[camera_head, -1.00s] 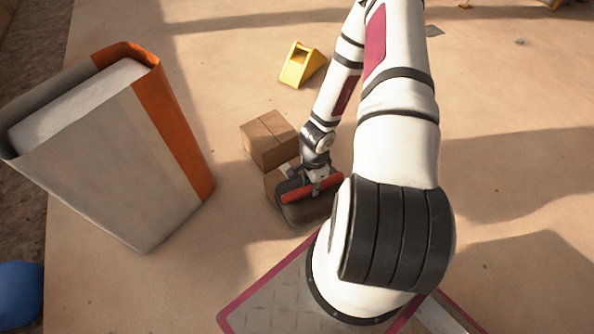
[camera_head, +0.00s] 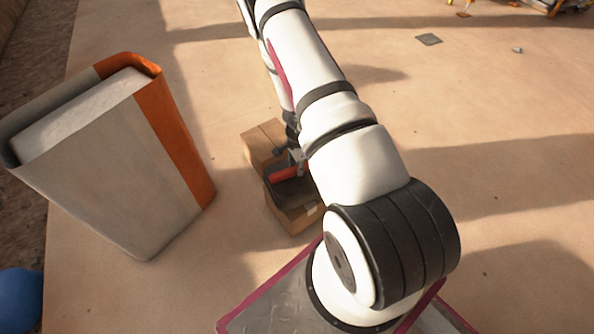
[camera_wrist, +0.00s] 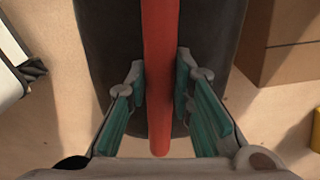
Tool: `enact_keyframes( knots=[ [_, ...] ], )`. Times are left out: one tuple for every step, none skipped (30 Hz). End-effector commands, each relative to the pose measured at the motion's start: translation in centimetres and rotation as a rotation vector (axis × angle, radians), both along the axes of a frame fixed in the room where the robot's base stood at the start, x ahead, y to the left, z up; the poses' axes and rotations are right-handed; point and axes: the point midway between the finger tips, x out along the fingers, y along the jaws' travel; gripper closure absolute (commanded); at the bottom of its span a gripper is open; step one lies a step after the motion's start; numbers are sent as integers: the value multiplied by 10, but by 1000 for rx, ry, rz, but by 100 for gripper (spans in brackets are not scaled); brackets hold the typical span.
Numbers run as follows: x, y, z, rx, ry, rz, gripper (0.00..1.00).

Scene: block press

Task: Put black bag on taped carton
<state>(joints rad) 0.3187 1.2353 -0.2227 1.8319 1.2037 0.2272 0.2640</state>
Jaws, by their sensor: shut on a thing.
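My gripper (camera_wrist: 160,88) is shut on the red handle strip (camera_wrist: 160,60) of the black bag (camera_wrist: 105,50), with one finger on each side. In the head view the black bag (camera_head: 288,188) is partly hidden by my arm and overlaps the top of the front brown carton (camera_head: 292,217). I cannot tell whether it touches that carton. A second brown carton (camera_head: 262,138) stands just behind, with a seam along its top. A pale patch shows on the front carton. Which one is the taped carton is unclear. A carton (camera_wrist: 290,40) shows right of the bag in the wrist view.
A large grey and orange book-shaped block (camera_head: 105,160) stands to the left. A blue round object (camera_head: 18,300) is at the lower left corner. A yellow object (camera_wrist: 316,135) shows at the wrist view's right edge. The floor to the right is mostly clear.

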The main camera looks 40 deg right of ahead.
Motion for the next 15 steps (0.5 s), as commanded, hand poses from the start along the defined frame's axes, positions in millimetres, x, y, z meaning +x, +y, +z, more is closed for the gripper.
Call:
enact_keyframes(
  knots=[
    [2,-1,0,0,-1,2,100],
    [3,-1,0,-1,-1,3,100],
    [4,-1,0,-2,0,4,100],
    [6,-2,0,-3,1,4,100],
    [8,-2,0,-2,2,6,100],
    [7,-2,-6,0,2,3,100],
    [7,-2,-12,0,3,2,100],
    [7,-2,-17,1,3,0,100],
    [7,-2,-24,1,3,0,100],
    [7,-2,-28,1,2,1,100],
    [7,-2,-32,1,3,2,100],
    [7,-2,-35,1,3,1,100],
    [7,-2,-36,0,2,1,100],
    [7,-2,-37,0,2,0,100],
    [7,-2,-36,-1,1,0,100]
  ],
)
